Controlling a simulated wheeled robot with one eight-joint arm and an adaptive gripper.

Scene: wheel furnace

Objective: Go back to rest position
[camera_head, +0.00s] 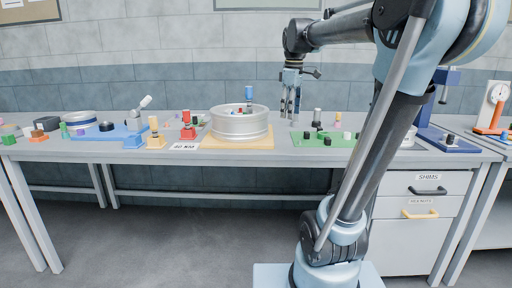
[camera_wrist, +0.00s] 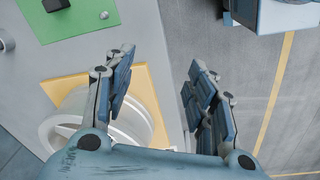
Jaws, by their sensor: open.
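My gripper (camera_head: 291,104) hangs over the workbench (camera_head: 353,154), just right of a silver wheel rim (camera_head: 240,127), with its fingers pointing down. In the wrist view my gripper (camera_wrist: 159,95) has its two fingers spread apart with nothing between them. Its left finger partly hides the wheel rim (camera_wrist: 60,128), which lies on a yellow board (camera_wrist: 143,80). Floor and the bench edge show beneath and between the fingers.
A green board (camera_head: 300,141) with small parts lies right of the rim. Red (camera_head: 188,130) and yellow (camera_head: 156,139) fixtures and a blue plate (camera_head: 103,131) lie left. A blue press (camera_head: 440,135) stands right. Drawers labelled SHIMS (camera_head: 405,184) are under the bench.

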